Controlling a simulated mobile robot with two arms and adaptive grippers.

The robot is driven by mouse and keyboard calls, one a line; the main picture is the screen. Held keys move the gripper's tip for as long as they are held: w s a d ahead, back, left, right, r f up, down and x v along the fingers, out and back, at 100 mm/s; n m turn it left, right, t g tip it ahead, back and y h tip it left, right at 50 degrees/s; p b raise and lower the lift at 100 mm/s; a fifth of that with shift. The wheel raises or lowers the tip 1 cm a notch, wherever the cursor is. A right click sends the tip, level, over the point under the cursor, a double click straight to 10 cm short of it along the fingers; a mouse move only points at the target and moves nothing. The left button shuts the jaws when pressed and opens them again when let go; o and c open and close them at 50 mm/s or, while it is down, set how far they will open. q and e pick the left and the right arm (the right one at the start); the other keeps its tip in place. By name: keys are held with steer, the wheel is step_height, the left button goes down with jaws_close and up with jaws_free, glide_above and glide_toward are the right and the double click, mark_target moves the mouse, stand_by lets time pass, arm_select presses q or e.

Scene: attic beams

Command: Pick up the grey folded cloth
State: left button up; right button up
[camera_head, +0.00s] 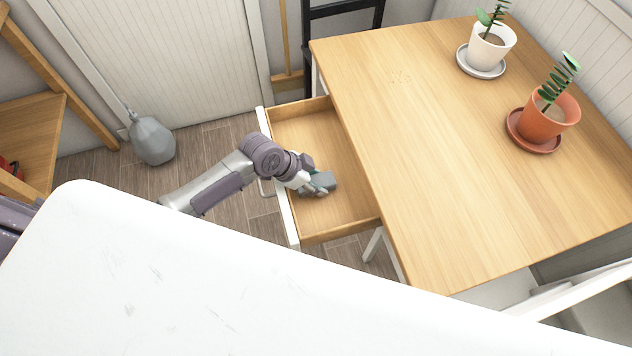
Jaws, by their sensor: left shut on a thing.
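The grey folded cloth (322,180) is in the open wooden drawer (345,207) of the table. My left gripper (316,187) reaches over the drawer's white front and is shut on the cloth. The gripper and wrist hide part of the cloth. I cannot tell whether the cloth still touches the drawer bottom. My right gripper is not in view.
The wooden table (450,140) carries a white potted plant (490,48) and a terracotta potted plant (545,118). A white surface (180,280) fills the foreground. A grey jug-like vessel (152,141) stands on the floor at left. A dark chair (345,12) is behind the table.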

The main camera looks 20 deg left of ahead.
mark_target(316, 181)
arm_select(q)
step_height(316, 181, up, 10)
steer(key=shift+r+p, duration=0.1)
steer(key=shift+p, duration=0.25)
